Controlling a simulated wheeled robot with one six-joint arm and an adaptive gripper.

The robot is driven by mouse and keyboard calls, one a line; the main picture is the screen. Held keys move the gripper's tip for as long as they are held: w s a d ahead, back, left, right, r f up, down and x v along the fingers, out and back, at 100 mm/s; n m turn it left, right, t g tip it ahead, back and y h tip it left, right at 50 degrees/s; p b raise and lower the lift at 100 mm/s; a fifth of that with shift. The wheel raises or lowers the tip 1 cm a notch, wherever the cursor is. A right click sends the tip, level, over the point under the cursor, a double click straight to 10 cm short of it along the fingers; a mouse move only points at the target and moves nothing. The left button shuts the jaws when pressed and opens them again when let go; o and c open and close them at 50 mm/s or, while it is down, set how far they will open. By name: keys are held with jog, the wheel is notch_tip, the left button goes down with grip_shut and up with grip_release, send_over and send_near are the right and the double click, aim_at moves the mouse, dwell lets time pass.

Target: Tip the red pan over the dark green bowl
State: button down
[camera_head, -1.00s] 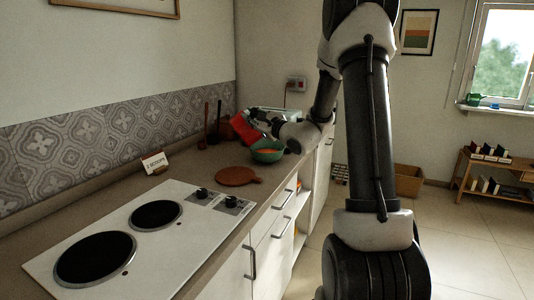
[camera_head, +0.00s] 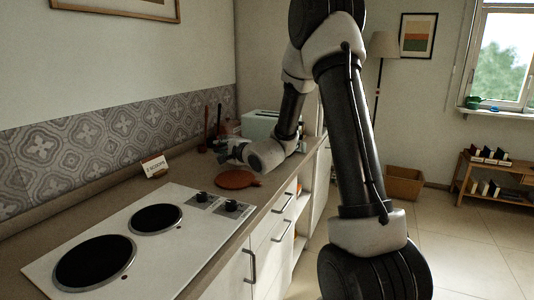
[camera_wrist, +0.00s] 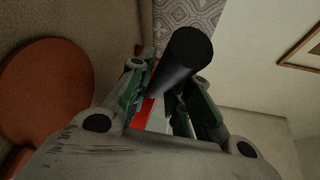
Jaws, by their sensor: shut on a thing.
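My gripper (camera_head: 228,152) is above the counter at the back, just beyond the round wooden board. In the wrist view my gripper (camera_wrist: 170,90) is shut on the black handle of the red pan (camera_wrist: 187,52). The handle's round end points toward the camera, and only a narrow red strip of the pan shows between the fingers. In the head view I cannot make out the pan, so its tilt and contents cannot be told.
The round reddish-brown board (camera_head: 236,179) lies flat in front of my gripper. A white cooktop (camera_head: 185,222) with two dark plates is nearer. A small sign (camera_head: 154,166) stands by the tiled wall. A pale toaster (camera_head: 260,125) is behind my arm.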

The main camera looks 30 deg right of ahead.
jog(key=shift+w+a+f+n+h+b, duration=0.15)
jog(key=shift+a+f+n, duration=0.25)
jog(key=shift+f, duration=0.55)
jog(key=shift+s+a+f+n+h+b, duration=0.1)
jog(key=shift+a+f+n+h, duration=0.15)
jog(key=shift+a+f, duration=0.5)
jog(key=shift+w+a+f+n+h+b, duration=0.1)
jog(key=shift+a+f+n, duration=0.2)
jog(key=shift+f, duration=0.85)
